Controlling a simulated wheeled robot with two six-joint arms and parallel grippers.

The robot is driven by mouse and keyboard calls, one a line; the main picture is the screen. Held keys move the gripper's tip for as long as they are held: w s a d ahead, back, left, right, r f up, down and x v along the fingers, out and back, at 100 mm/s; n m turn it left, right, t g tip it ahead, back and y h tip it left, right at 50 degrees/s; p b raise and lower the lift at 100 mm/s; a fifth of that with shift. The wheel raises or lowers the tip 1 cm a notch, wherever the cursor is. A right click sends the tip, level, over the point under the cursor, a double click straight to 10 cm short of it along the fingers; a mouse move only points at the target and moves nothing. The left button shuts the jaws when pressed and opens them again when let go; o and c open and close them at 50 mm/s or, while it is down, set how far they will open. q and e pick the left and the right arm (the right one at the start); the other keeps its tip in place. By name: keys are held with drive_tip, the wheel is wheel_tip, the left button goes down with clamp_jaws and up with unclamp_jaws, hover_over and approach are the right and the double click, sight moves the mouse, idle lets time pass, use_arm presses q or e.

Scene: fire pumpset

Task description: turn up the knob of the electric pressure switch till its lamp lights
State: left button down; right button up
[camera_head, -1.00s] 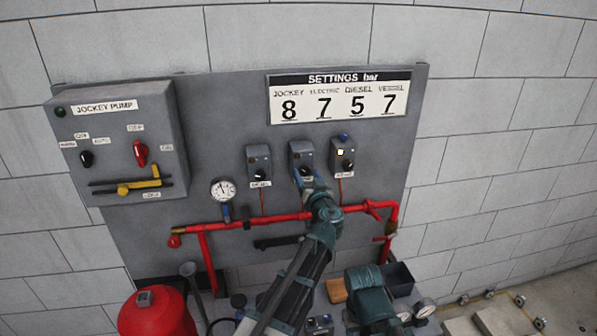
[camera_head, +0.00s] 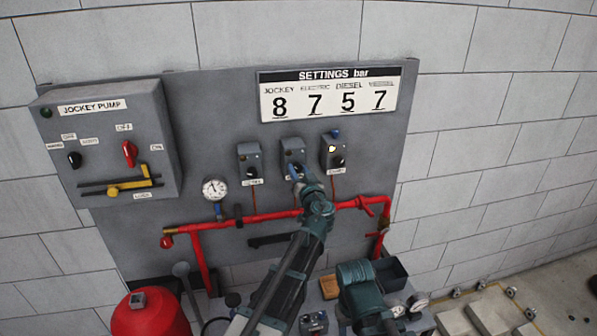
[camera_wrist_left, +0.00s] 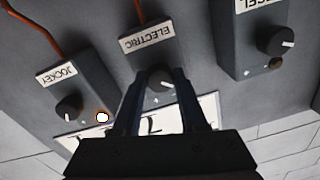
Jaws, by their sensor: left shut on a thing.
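The electric pressure switch (camera_wrist_left: 150,48) is a grey box labelled ELECTRIC, upside down in the left wrist view. It is the middle of three boxes on the grey panel in the head view (camera_head: 292,150). Its dark knob (camera_wrist_left: 159,77) has a white pointer mark. My left gripper (camera_wrist_left: 161,84) is shut on this knob, one finger on each side; it also shows in the head view (camera_head: 298,179). The fingers cover part of the box, and I cannot make out a lit lamp on it. My right gripper is not in view.
The jockey switch (camera_wrist_left: 72,98) beside it has a lit lamp (camera_wrist_left: 102,118). The diesel switch (camera_wrist_left: 270,40) has a dark lamp. Red pipe (camera_head: 260,218) runs below the boxes. A settings board (camera_head: 335,92) reads ELECTRIC 7. The jockey pump cabinet (camera_head: 105,135) is at left.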

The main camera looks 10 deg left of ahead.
use_arm(q)
drive_tip(key=m, duration=0.4)
drive_tip(key=shift+c, duration=2.2)
unclamp_jaws()
